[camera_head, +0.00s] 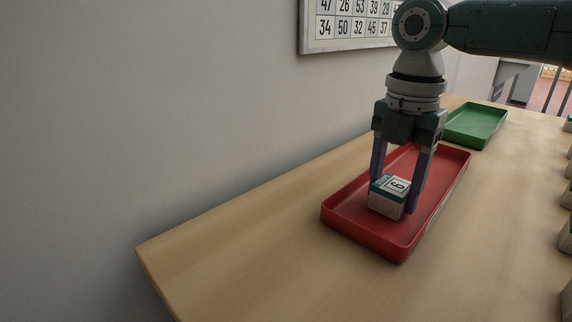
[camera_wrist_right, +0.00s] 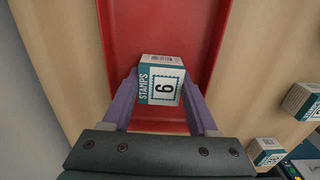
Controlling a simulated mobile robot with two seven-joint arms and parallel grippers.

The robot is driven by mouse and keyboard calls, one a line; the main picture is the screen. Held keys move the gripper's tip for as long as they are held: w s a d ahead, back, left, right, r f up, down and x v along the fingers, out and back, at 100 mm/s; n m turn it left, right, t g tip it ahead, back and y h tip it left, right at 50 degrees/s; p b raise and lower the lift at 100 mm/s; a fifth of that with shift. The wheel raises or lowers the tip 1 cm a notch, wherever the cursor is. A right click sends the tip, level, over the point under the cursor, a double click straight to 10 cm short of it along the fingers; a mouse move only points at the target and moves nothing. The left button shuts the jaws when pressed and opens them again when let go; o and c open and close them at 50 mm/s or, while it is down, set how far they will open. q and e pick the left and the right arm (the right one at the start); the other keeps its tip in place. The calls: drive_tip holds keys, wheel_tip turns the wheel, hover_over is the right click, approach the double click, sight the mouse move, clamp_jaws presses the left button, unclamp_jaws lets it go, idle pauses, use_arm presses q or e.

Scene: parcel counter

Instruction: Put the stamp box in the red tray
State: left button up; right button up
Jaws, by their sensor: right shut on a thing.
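The stamp box (camera_head: 387,198) is a small white and teal box with a "6" on its top. My right gripper (camera_head: 398,199) is shut on it, one finger on each side. The box is within the outline of the red tray (camera_head: 361,238), near its front end; whether it touches the tray floor I cannot tell. In the right wrist view the box (camera_wrist_right: 160,80) shows the word "STAMPS" between the purple fingers (camera_wrist_right: 160,93), with the red tray (camera_wrist_right: 208,30) beneath it. My left gripper is not in view.
A green tray (camera_head: 477,122) lies behind the red one on the wooden counter (camera_head: 240,250). Several boxes line the right edge of the head view; similar boxes (camera_wrist_right: 268,151) show at right in the wrist view. A wall with a number board (camera_head: 345,25) borders the counter. The counter's front left is clear.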

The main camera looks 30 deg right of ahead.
sight(394, 184)
drive_tip(key=shift+f, duration=0.15)
drive_tip(key=o, duration=1.4)
wheel_tip(394, 184, up, 12)
drive_tip(key=shift+r+p, duration=0.2)
drive_tip(key=shift+p, duration=0.75)
